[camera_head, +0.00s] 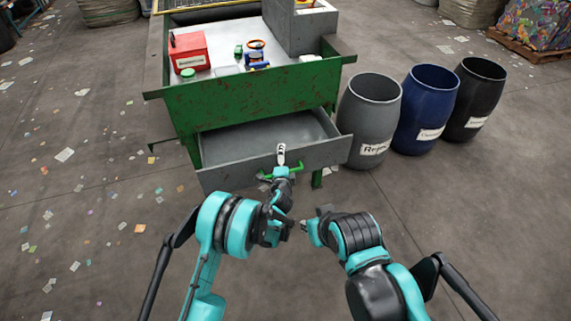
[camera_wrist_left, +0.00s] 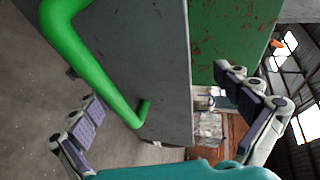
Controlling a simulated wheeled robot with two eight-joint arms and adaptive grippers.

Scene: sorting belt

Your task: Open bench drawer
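The green bench (camera_head: 250,97) has its grey drawer (camera_head: 230,178) pulled out, and the empty inside shows in the head view. A green handle (camera_head: 296,169) sits on the drawer front. It is large and close in the left wrist view (camera_wrist_left: 103,77). My left gripper (camera_head: 281,155) is at the handle. In the left wrist view its two fingers (camera_wrist_left: 168,115) are spread wide, with the handle bar showing between them; I cannot tell whether they touch it. My right gripper (camera_head: 305,225) is low, apart from the drawer, small and partly hidden by my arms.
A red box (camera_head: 189,52) and several small items lie on the bench top. A grey barrel (camera_head: 368,115), a blue barrel (camera_head: 424,108) and a black barrel (camera_head: 474,97) stand to the right. Paper scraps litter the floor at left. The floor in front of the drawer is otherwise clear.

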